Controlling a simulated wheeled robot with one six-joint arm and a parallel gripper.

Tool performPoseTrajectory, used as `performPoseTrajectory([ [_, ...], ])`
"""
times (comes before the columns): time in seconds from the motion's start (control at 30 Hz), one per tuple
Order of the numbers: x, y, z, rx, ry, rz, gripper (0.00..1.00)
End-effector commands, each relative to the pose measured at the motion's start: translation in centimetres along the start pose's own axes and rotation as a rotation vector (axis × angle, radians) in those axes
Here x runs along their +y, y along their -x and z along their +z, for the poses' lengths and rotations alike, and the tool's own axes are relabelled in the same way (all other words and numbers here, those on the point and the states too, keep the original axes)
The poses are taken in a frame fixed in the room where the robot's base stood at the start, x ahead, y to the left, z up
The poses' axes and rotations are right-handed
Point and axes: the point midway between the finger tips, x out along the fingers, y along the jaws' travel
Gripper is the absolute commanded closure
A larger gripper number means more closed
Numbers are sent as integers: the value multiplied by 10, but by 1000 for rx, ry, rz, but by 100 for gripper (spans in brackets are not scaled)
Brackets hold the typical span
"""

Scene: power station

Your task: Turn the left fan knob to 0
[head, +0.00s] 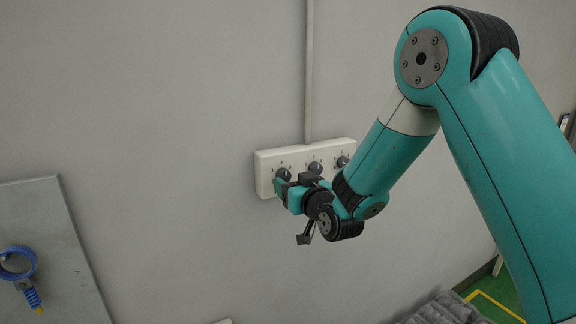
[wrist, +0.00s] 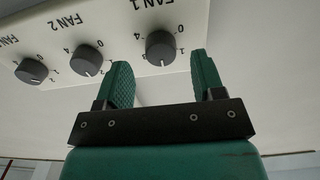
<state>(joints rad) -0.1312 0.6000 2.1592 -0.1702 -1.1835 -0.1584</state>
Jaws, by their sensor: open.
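A white panel (head: 266,158) on the wall carries three dark round knobs in a row. The left knob (head: 284,173) is the one labelled FAN 1, and it shows in the wrist view (wrist: 160,45) at upper middle. Its small pale pointer mark faces the bottom of the wrist picture, away from the FAN 1 lettering; a 0 is printed at its upper right there. My gripper (head: 279,186) is open, its green fingers aimed at this knob. In the wrist view the fingertips (wrist: 160,60) lie either side of the knob, with gaps; contact is not visible.
The middle knob (wrist: 87,60), FAN 2, and the third knob (wrist: 32,71) sit beside it. A grey conduit (head: 309,70) runs up from the panel. A grey board (head: 60,240) with a blue ring-shaped part (head: 18,262) stands at lower left. The wall between is bare.

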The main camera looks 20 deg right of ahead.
Motion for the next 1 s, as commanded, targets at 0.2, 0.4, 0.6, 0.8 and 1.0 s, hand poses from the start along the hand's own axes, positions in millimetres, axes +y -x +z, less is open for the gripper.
performPoseTrajectory([
  [0.2,0,-24,-1,0,0,-1,38],
  [0.4,0,-28,0,0,-1,0,38],
  [0.6,0,-28,0,0,-1,0,49],
  [0.8,0,-27,0,0,-1,0,87],
  [1.0,0,-27,2,0,11,0,87],
])
